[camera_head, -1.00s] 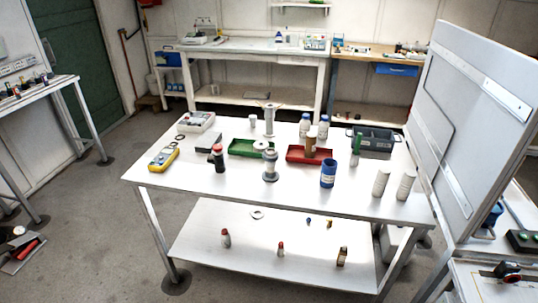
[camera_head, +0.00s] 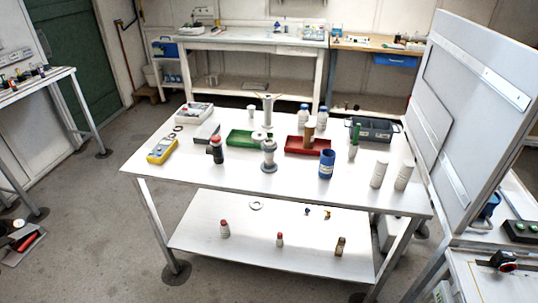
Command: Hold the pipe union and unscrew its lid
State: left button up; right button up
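A grey metal fitting (camera_head: 268,157) stands upright near the middle of the white table; it looks like the pipe union. Its upper part may be the lid, but it is too small to tell. A taller pale metal piece with a flanged top (camera_head: 267,110) stands behind it. Neither of my grippers is in view, and nothing is touching these parts.
On the white table (camera_head: 225,180) stand a green tray (camera_head: 240,139), a red tray (camera_head: 294,146), a blue cup (camera_head: 326,165), white bottles (camera_head: 379,174), a yellow meter (camera_head: 161,150) and a dark crate (camera_head: 377,136). A grey panel (camera_head: 460,130) rises at right. The table's front strip is clear.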

aim_at(268, 166)
jog(key=i+l, duration=0.15)
jog(key=i, duration=0.25)
jog(key=i+l+u, duration=0.1)
jog(key=i, duration=0.35)
jog(key=i+l, duration=0.25)
jog(key=i, duration=0.15)
